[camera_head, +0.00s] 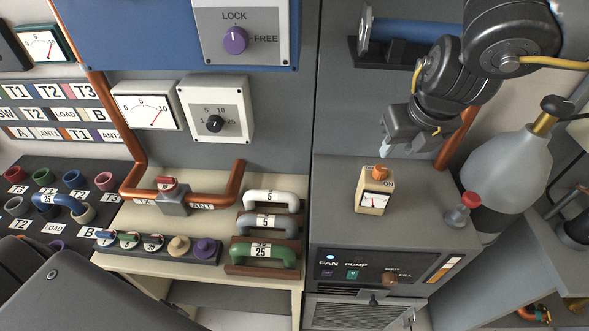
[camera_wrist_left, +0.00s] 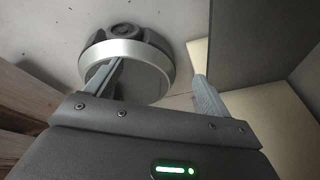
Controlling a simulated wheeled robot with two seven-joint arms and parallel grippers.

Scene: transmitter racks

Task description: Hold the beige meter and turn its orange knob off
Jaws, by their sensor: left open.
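The beige meter (camera_head: 371,203) stands on top of the grey cabinet, its white dial facing the front. Its orange knob (camera_head: 380,172) is on its top, with an ON label beside it; the knob's exact setting is too small to read. My right gripper (camera_head: 386,149) hangs above and behind the meter, pointing down, apart from it. Its fingers are partly hidden, so I cannot tell how far apart they are. My left gripper (camera_wrist_left: 158,75) is open in the left wrist view, with no meter in sight there. In the head view, only dark parts of my left arm show at the lower left.
A flask with a red cap (camera_head: 470,201) stands at the cabinet top's right edge, near a large grey bulb-shaped vessel (camera_head: 508,168). The grey cabinet top (camera_head: 335,225) is clear around the meter. Several coloured handles and plugs crowd the bench at left.

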